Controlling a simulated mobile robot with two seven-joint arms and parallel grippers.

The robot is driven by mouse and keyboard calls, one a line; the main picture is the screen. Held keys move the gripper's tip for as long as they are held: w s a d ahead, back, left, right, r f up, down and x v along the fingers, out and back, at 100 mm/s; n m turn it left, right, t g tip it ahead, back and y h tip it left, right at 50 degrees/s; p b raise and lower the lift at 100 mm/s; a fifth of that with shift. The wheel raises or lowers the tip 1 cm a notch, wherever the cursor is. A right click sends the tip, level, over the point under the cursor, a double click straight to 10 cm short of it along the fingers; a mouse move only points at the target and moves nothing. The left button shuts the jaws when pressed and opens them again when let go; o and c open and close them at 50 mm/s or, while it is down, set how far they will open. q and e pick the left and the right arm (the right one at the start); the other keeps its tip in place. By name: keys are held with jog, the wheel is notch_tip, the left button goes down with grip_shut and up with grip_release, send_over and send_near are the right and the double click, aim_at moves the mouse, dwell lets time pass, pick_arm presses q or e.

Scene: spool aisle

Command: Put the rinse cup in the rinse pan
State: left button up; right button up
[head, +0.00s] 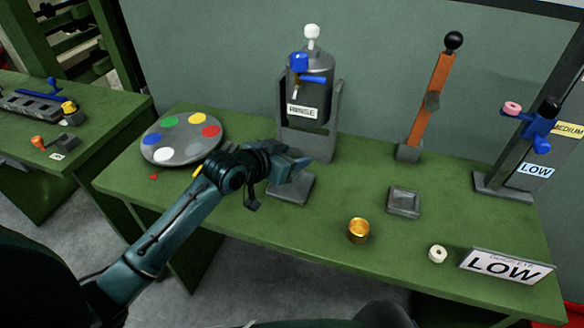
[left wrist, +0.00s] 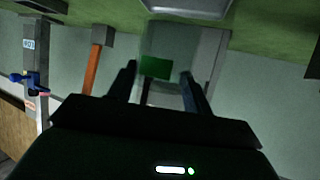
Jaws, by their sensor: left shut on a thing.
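My left gripper (head: 297,168) is in front of the lower part of the grey dispenser, above its base tray (head: 290,190). In the left wrist view its fingers (left wrist: 158,85) stand on either side of a small green piece (left wrist: 155,67), and they are shut on it. In the head view this piece cannot be made out. A gold cup (head: 358,231) stands upright on the green bench, apart from the gripper, likely the rinse cup. A shallow square grey pan (head: 404,201), likely the rinse pan, lies behind it to the right and looks empty. My right gripper is not in view.
A round palette (head: 172,152) with coloured spots lies at the left. The dispenser (head: 310,75) has a blue tap. An orange lever (head: 432,98) stands behind the pan. A white ring (head: 437,253) and a LOW sign (head: 505,267) are at the front right.

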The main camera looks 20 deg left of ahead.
pick_arm(q)
jog(key=shift+f, duration=1.75)
jog(key=shift+f, duration=0.1)
jog(key=o, duration=1)
jog(key=shift+c, duration=0.2)
jog(key=shift+s+r, duration=0.15)
jog(key=shift+r, duration=0.1)
jog(key=v, duration=1.1)
jog(key=shift+s, duration=0.25)
jog(key=shift+a+r, duration=0.1)
